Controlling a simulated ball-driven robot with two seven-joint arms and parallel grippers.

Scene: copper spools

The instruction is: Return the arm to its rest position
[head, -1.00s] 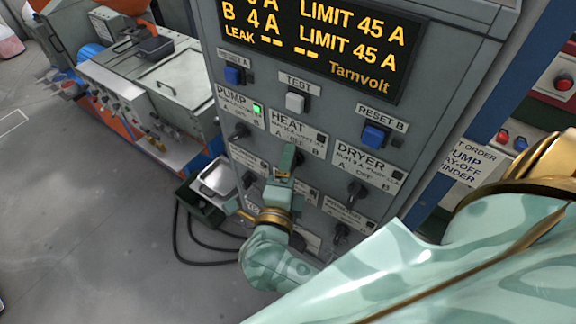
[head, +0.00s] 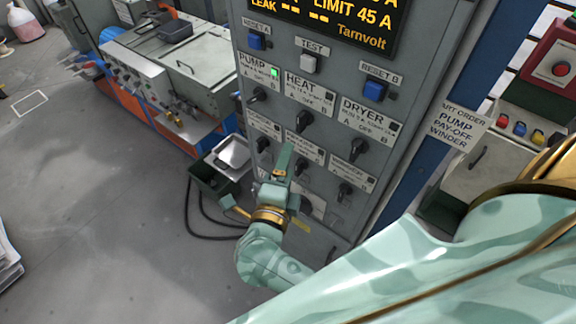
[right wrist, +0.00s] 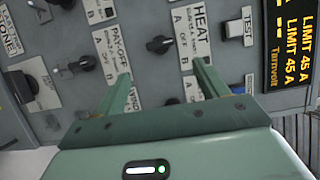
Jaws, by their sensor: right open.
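My right arm (head: 440,262), pale green with gold trim, comes in from the lower right of the head view. Its gripper (head: 284,160) is in front of the lower part of the grey control panel (head: 322,232), below the HEAT knob (head: 304,121). The right gripper also shows in the right wrist view (right wrist: 162,72), its two green fingers well apart with nothing between them. In that view the panel's knobs and labels lie beyond the fingertips. My left gripper is not in view.
The PUMP knob (head: 258,95) and DRYER knob (head: 357,149) flank the HEAT knob. A dark bin with a metal tray (head: 233,153) and a black cable (head: 205,236) lie left of the panel. A grey machine (head: 190,65) stands behind. Open floor (head: 95,180) spreads left.

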